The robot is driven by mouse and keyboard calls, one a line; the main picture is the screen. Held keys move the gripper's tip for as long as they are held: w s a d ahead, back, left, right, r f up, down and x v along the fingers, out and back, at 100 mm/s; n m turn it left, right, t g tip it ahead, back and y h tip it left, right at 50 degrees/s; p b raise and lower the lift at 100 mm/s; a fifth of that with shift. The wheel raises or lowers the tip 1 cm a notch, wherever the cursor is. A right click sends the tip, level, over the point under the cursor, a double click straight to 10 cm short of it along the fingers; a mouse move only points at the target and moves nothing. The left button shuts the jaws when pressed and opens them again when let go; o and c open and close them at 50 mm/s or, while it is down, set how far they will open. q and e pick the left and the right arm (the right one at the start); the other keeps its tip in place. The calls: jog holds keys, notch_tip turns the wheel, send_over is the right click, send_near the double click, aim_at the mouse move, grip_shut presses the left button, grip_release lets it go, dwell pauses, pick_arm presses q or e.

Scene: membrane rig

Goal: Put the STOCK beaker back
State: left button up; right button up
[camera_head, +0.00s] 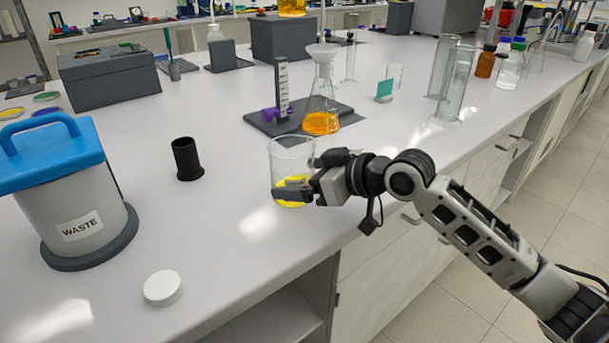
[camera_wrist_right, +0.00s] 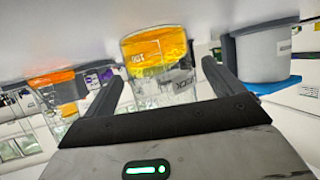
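A clear glass beaker (camera_head: 291,151) with yellow liquid is near the front edge of the bench, upright in the head view. In the right wrist view the beaker (camera_wrist_right: 158,62) appears upside down, with a partly readable dark label that may say STOCK. My right gripper (camera_head: 291,190) is at its lower part, with one finger across its front. The wrist view shows one finger on each side of the glass. A narrow gap seems to show at one fingertip, so I cannot tell whether the fingers press on it. I cannot tell whether its base touches the bench. My left gripper is out of view.
A flask with orange liquid and a funnel (camera_head: 322,95) stands on a dark plate behind the beaker. A black cup (camera_head: 187,159), a WASTE bin with blue lid (camera_head: 82,205) and a white round cap (camera_head: 163,288) are to the left. Glass cylinders (camera_head: 454,84) stand at right.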

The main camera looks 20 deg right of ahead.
jog(key=shift+d+r, duration=0.1)
jog(key=shift+r, duration=0.05)
jog(key=b+v, duration=0.1)
jog(key=v, duration=0.9)
jog(key=shift+s+d, duration=0.2)
jog(key=shift+s, duration=0.05)
jog(key=shift+s+d+r, duration=0.25)
jog(key=shift+s+r, duration=0.2)
